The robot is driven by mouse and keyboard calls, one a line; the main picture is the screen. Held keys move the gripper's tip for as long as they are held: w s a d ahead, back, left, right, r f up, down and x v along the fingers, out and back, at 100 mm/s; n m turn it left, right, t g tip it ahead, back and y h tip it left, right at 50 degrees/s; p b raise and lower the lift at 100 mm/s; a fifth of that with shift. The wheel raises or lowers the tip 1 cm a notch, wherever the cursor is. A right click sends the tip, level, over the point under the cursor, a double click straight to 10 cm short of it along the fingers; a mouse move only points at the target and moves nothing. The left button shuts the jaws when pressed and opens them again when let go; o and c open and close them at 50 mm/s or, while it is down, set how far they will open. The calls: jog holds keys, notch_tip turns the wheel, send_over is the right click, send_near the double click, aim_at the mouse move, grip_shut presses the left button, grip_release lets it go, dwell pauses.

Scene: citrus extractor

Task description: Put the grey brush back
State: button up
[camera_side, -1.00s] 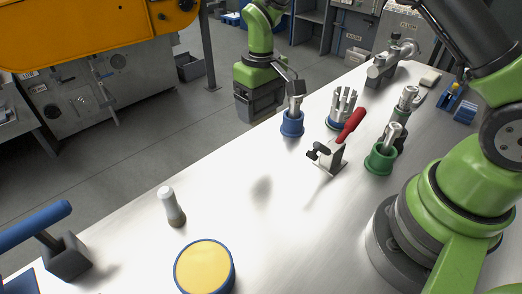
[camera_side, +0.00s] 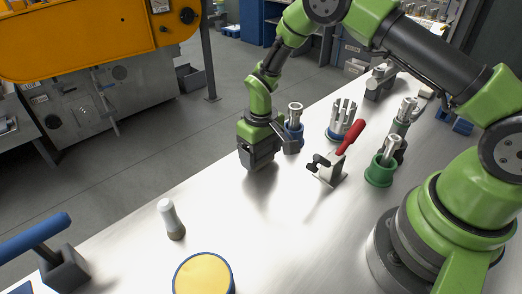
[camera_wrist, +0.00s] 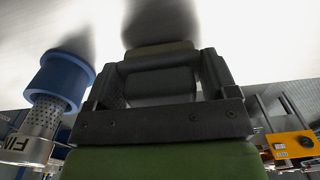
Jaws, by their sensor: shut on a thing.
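My gripper (camera_side: 258,155) hangs above the metal table, just left of a blue cup. In the wrist view its two fingers (camera_wrist: 160,80) are closed on a dark grey block with an olive-brown band, which appears to be the grey brush (camera_wrist: 160,52). In the side view the held thing is hard to tell apart from the dark gripper. Its shadow lies on the table below, so it looks clear of the surface.
The blue cup (camera_side: 299,142) holds a perforated metal tube (camera_wrist: 48,118). Nearby are a red-handled clamp (camera_side: 327,168), a green cup (camera_side: 380,172) and a cup of several metal pieces (camera_side: 344,118). A white-topped piece (camera_side: 170,218) and a yellow-topped round container (camera_side: 203,275) stand in front.

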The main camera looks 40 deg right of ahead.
jog(key=shift+f, duration=0.25)
jog(key=o, duration=0.8)
notch_tip(320, 180, up, 10)
jog(key=shift+w+d+r, duration=0.1)
jog(key=shift+r, duration=0.1)
jog(key=s+r+m+t, duration=0.1)
jog(key=s+r+t, duration=0.15)
jog(key=r, duration=0.75)
jog(key=s+r+m+t+y, duration=0.1)
jog(key=s+r, duration=0.4)
jog(key=s, duration=0.5)
jog(key=s+r+m+t+y, duration=0.1)
jog(key=s+r+m+t, duration=0.1)
jog(key=s, duration=0.8)
notch_tip(320, 180, up, 3)
jog(key=shift+a+f+t, duration=0.15)
jog(key=shift+a+t, duration=0.05)
jog(key=shift+t, duration=0.65)
